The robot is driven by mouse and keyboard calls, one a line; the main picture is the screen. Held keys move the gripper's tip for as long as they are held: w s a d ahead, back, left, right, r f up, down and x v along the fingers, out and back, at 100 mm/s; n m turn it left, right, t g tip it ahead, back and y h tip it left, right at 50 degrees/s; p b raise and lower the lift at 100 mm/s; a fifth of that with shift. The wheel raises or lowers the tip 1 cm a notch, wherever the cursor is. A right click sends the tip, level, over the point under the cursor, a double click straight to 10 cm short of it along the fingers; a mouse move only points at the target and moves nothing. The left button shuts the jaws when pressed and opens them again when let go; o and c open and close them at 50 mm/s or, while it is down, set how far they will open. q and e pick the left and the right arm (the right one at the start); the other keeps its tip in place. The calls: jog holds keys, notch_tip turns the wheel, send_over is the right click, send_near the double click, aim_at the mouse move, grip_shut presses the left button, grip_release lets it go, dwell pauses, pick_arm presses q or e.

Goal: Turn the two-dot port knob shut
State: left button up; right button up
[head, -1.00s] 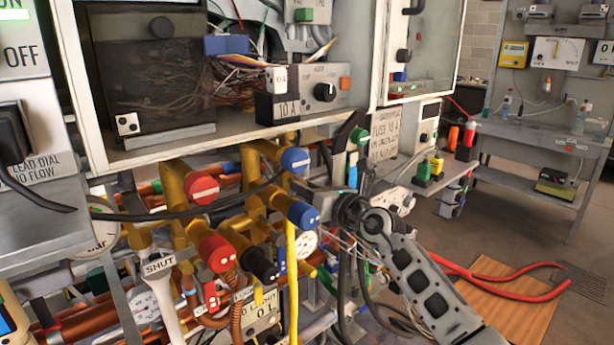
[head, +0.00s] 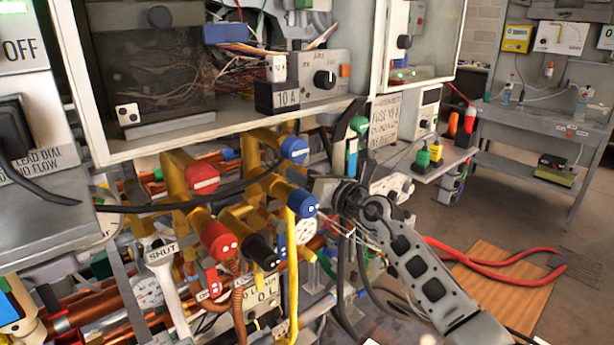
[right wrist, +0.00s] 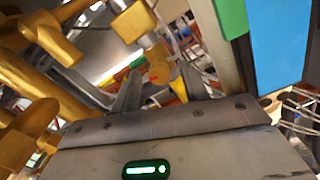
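A group of round port knobs sits on yellow pipes below the cabinet. A lower red knob (head: 216,240) shows small white dots on its end. A lower blue knob (head: 302,204) and a black knob (head: 262,250) also bear small pale marks. The marks are too small to tell for certain which knob is the two-dot one. My right gripper (head: 322,189) is just right of the lower blue knob, its fingertips unclear in the head view. In the right wrist view its fingers (right wrist: 160,92) stand apart with nothing seen held. My left gripper is out of view.
An upper red knob (head: 202,178) and upper blue knob (head: 294,149) sit close by. A black cable (head: 150,209) crosses the pipes. A yellow hose (head: 292,260) hangs below the blue knob. The cabinet (head: 230,138) overhangs above. Open floor lies at right.

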jog(key=v, duration=1.6)
jog(key=shift+p, duration=0.35)
